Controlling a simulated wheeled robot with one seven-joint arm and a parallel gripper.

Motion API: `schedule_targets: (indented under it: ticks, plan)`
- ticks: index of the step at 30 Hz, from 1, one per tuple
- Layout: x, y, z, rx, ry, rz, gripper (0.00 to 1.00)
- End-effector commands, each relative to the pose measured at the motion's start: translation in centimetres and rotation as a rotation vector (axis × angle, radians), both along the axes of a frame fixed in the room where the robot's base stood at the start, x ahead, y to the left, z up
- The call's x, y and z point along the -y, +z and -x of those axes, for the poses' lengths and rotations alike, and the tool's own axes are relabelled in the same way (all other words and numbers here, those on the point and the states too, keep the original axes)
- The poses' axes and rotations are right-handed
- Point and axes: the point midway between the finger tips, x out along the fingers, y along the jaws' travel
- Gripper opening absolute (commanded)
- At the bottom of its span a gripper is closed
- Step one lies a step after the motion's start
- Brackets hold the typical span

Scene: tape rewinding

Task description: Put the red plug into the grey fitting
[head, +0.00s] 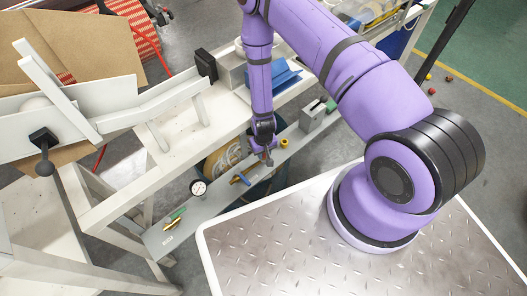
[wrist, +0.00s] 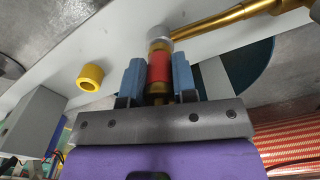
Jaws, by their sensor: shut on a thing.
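My gripper (wrist: 158,82) is shut on the red plug (wrist: 159,68), which sits between its two blue fingers in the wrist view. The plug has a red middle band and brass-coloured ends. The grey fitting (wrist: 158,33) is straight beyond the plug's far end, joined to a brass pipe (wrist: 215,20) that runs off to the right. The plug lines up roughly with the fitting; I cannot tell whether its end is inside it or only against it. In the head view my gripper (head: 267,157) is low over the grey shelf; plug and fitting are too small to make out.
A yellow ring (wrist: 90,77) lies left of the gripper; it also shows in the head view (head: 284,142). A pressure gauge (head: 198,187), a blue-handled part (head: 240,179) and a grey box (head: 312,115) are on the long grey shelf (head: 160,236). A white frame stands behind.

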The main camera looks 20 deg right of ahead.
Motion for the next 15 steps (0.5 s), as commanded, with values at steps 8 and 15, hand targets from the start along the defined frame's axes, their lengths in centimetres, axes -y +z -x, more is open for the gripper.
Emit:
schedule_targets:
  ticks: [8, 15]
  plan:
    - [0.0, -0.26, 0.02, 0.0, 0.0, 0.0, 0.0]
    - [0.0, -0.25, 0.03, -0.001, 0.0, 0.0, 0.51]
